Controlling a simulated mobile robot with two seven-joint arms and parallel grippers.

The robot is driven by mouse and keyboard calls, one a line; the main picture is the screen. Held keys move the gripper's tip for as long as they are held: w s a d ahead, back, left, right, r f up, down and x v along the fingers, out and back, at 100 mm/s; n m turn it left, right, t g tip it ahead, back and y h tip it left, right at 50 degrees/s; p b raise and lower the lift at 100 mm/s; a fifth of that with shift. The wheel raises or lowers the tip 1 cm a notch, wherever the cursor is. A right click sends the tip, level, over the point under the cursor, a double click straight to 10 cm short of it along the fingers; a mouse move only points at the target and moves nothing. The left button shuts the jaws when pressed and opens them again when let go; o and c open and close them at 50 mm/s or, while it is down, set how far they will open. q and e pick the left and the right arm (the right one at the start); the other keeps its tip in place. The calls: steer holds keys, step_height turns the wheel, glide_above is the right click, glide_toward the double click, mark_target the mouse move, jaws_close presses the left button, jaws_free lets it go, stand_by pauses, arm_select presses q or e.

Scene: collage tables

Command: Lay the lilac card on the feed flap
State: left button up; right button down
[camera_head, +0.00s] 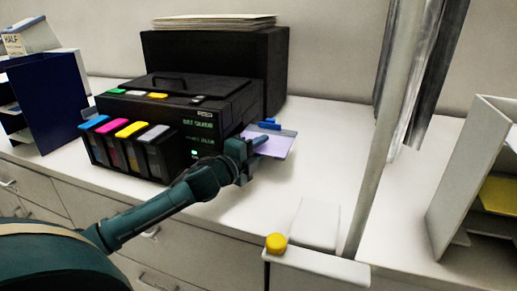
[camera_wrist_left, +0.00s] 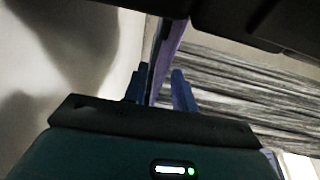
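The lilac card (camera_head: 277,147) is at the right side of the black printer, with a grey band along its far edge. My left gripper (camera_head: 262,133) is at the card, its blue fingers on either side of it. In the left wrist view the card (camera_wrist_left: 173,40) stands nearly edge-on between the fingers (camera_wrist_left: 160,85) and reaches out past their tips. The gripper looks shut on it, above the counter; the exact contact is hard to see. A white plate (camera_head: 318,222) on the counter may be the feed flap, but I cannot tell for sure. My right gripper is out of view.
The black printer (camera_head: 222,105) has several coloured ink tanks (camera_head: 124,130) in front. A yellow knob (camera_head: 276,242) sits on a white ledge by the plate. A pale post (camera_head: 385,150) rises right of it, and a white shelf unit (camera_head: 470,160) stands farther right. Counter behind the plate is clear.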

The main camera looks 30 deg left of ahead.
arm_select(q)
steer(key=shift+s, duration=0.1)
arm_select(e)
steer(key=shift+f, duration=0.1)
arm_select(q)
steer(key=shift+s, duration=0.25)
steer(key=s, duration=0.3)
steer(key=s+b, duration=0.1)
steer(key=s, duration=0.3)
steer(key=s+a+b, duration=0.1)
steer(key=s, duration=0.3)
steer(key=shift+s+a, duration=0.1)
steer(key=shift+s, duration=0.6)
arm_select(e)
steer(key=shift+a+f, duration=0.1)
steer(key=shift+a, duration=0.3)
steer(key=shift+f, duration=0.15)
